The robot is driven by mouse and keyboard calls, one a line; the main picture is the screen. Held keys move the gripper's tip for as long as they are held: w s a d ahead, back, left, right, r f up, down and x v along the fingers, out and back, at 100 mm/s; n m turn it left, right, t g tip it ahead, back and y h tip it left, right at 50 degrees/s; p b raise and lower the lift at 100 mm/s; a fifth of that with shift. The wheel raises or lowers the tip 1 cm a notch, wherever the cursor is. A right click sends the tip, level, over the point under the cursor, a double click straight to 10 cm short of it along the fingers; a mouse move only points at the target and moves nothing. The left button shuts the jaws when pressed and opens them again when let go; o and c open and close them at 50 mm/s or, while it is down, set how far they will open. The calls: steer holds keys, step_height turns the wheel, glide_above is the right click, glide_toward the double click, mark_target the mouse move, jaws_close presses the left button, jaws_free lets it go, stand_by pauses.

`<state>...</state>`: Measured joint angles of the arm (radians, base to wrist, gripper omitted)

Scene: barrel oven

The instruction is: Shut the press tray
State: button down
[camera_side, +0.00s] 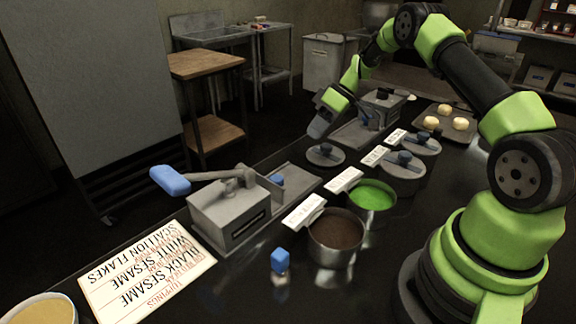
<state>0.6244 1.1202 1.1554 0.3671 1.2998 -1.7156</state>
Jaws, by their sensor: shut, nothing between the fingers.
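A grey press (228,215) with a blue-ended lever (171,181) stands at the centre left of the dark counter. A flat grey tray (304,181) extends to the right behind it, with a blue knob (277,180) near the press. A second grey press-like box (382,104) stands farther back, with a similar flat plate (349,136) beside it. I cannot tell which one is the press tray. My gripper (318,130) points down, shut and empty, near that far plate and above a round lid (325,156). Whether it touches anything is unclear.
Open pots of brown (337,231) and green (373,196) contents stand in front. Lidded pots (402,165), label cards and a tray of pale buns (461,124) line the right. A blue-topped shaker (280,260) and a printed sheet (147,276) are at the front.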

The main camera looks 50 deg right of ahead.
mark_target(272, 179)
steer(key=x, duration=0.9)
steer(key=shift+a, duration=0.1)
steer(key=shift+s+a+r, duration=0.1)
steer(key=shift+s+a, duration=0.05)
steer(key=shift+a, duration=0.35)
steer(key=shift+s+a+r, duration=0.1)
steer(key=shift+s+a, duration=0.05)
steer(key=shift+a, duration=0.35)
steer(key=shift+s+a, duration=0.15)
steer(key=shift+a, duration=0.65)
steer(key=shift+a, duration=2.3)
